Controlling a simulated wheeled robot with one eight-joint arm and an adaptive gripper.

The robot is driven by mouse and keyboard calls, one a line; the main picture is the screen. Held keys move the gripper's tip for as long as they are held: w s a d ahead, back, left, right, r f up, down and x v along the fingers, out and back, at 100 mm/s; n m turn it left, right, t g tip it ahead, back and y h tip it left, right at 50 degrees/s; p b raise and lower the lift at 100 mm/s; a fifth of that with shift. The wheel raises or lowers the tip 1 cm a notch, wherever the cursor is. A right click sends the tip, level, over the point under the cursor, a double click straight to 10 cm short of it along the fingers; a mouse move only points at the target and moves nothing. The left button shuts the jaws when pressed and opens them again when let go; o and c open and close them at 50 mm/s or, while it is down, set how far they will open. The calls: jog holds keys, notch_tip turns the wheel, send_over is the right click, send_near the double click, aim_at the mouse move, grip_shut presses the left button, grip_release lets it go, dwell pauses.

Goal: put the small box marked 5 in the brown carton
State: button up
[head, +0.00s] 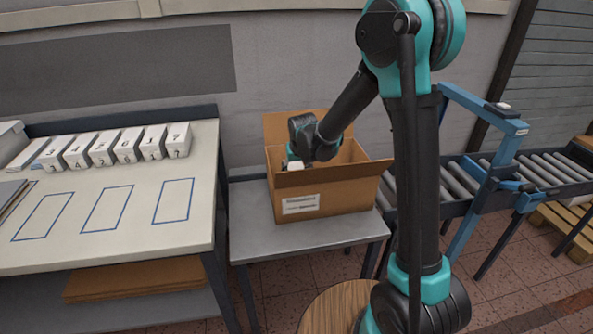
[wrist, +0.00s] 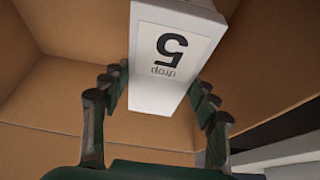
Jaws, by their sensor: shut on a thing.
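The small white box marked 5 (wrist: 168,92) is between the fingers of my gripper (wrist: 158,100) in the wrist view. Its 5 appears upside down, with a smaller word by it. My gripper is shut on this box. In the head view my gripper (head: 293,158) reaches down into the open brown carton (head: 335,200), and part of the white box (head: 293,165) shows just above the front wall. The carton's inner walls (wrist: 75,105) surround the box in the wrist view. Whether the box touches the carton floor cannot be told.
The carton stands on a grey table (head: 255,225) with its flaps open. A bench (head: 60,260) at left holds a row of several white numbered boxes (head: 125,148) and blue outlined rectangles. A roller conveyor (head: 470,185) is at right. A round wooden top (head: 335,305) is in front.

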jog(key=shift+f, duration=0.2)
jog(key=o, duration=1.3)
jog(key=shift+r, duration=0.15)
jog(key=shift+r, duration=0.35)
jog(key=v, duration=1.2)
jog(key=shift+r, duration=0.15)
